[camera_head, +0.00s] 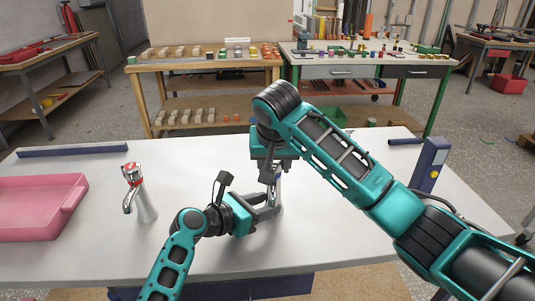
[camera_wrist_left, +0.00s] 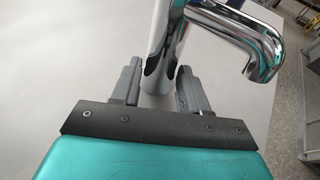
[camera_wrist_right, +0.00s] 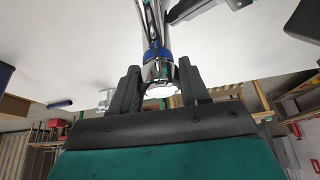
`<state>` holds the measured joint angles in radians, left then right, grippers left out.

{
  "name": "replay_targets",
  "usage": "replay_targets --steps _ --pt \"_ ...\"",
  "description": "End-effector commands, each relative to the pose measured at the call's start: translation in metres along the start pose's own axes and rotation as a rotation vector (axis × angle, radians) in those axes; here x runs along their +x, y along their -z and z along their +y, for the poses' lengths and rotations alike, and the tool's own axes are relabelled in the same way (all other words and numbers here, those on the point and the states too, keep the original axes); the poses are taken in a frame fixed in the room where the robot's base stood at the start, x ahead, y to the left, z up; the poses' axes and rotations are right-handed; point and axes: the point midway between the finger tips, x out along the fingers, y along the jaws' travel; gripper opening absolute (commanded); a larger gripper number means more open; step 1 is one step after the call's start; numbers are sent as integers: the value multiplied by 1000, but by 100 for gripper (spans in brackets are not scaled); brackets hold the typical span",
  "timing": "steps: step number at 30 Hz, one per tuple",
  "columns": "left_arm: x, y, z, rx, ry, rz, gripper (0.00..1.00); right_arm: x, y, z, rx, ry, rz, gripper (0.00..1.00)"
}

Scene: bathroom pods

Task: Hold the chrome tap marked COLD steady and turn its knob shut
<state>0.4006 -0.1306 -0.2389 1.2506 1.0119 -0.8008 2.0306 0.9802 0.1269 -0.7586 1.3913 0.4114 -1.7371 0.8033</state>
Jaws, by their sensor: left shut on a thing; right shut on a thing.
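A chrome tap with a blue band stands upright on the white counter, mostly hidden behind my arms in the head view (camera_head: 277,190). Its column and curved spout show in the left wrist view (camera_wrist_left: 163,40). My left gripper (camera_head: 270,207) is shut around the column, one finger on each side. My right gripper (camera_head: 270,172) comes from above and is shut on the tap's knob (camera_wrist_right: 158,72), just beyond which the blue band (camera_wrist_right: 155,53) shows. No COLD lettering is readable. A second chrome tap with a red top (camera_head: 134,190) stands apart to the left.
A pink tray (camera_head: 40,232) lies at the counter's left. A blue bar (camera_head: 73,150) lies at the back left, and a blue upright post (camera_head: 428,166) stands at the right. The counter (camera_head: 330,235) is clear in front. Workbenches with small items stand behind.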

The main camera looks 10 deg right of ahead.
Motion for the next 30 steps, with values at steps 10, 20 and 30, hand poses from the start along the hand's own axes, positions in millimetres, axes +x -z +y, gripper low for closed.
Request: replay_targets --steps 10,20,30 --pt "0 3 -1 -2 1 6 22 0 0 0 432 -209 -1 26" --pt "0 3 0 -2 1 6 22 0 0 1 446 -217 0 53" --pt "0 3 0 -1 1 6 22 0 0 1 443 -214 0 68"
